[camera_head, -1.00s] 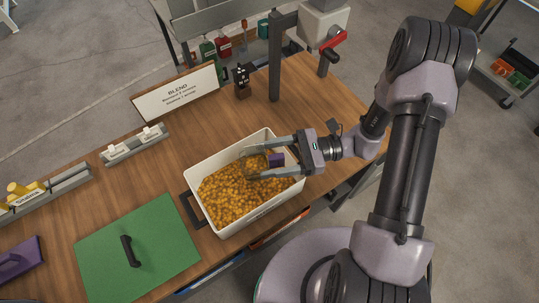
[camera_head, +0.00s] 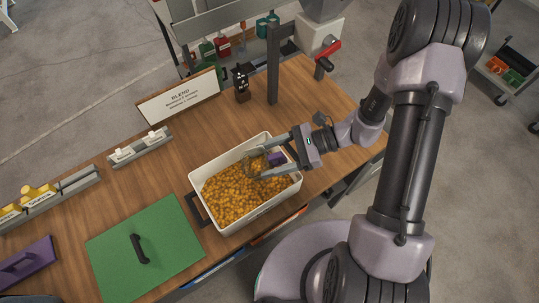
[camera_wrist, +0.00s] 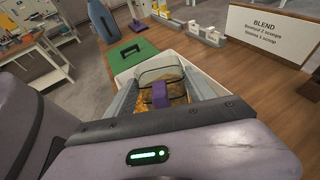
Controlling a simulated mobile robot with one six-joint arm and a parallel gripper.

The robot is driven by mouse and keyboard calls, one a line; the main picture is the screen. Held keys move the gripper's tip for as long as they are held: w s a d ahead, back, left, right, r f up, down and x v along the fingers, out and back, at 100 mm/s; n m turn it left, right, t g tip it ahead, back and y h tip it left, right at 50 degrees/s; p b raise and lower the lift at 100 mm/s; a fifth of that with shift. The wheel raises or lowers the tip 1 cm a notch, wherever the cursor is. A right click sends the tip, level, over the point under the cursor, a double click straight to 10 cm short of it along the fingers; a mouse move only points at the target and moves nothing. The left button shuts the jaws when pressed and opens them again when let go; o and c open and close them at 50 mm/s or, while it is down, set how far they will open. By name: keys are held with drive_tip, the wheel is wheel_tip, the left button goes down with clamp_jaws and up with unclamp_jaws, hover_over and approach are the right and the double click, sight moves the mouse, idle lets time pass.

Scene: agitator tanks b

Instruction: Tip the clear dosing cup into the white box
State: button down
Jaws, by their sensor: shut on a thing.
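The white box (camera_head: 230,232) stands on the wooden table and holds a bed of golden-orange pellets (camera_head: 243,195). My gripper (camera_head: 259,166) reaches over the box's right part from the right, its two long fingers spread around the clear dosing cup (camera_head: 254,164) and shut on it. The cup is see-through, and its exact tilt and contents are hard to tell. A small purple piece (camera_head: 277,158) shows between the fingers. In the wrist view the clear cup (camera_wrist: 160,73) sits between the fingers above the pellets, with the purple piece (camera_wrist: 160,94) nearer and the box's rim (camera_wrist: 124,79) beyond.
A green board (camera_head: 165,255) with a black handle lies left of the box. A rack with white pieces (camera_head: 140,148) is at the left.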

idle(0.3)
drive_tip(key=shift+r, duration=0.1)
drive_tip(key=shift+r+h+p, duration=0.2)
drive_tip(key=shift+h+p, duration=0.2)
drive_tip(key=shift+p, duration=0.15)
drive_tip(key=shift+h, duration=0.3)
drive_tip(key=shift+r+p, duration=0.1)
drive_tip(key=shift+p, duration=0.2)
drive_tip(key=shift+a+r+h+p, duration=0.15)
drive_tip(key=shift+h+p, duration=0.2)
drive_tip(key=shift+h, duration=0.05)
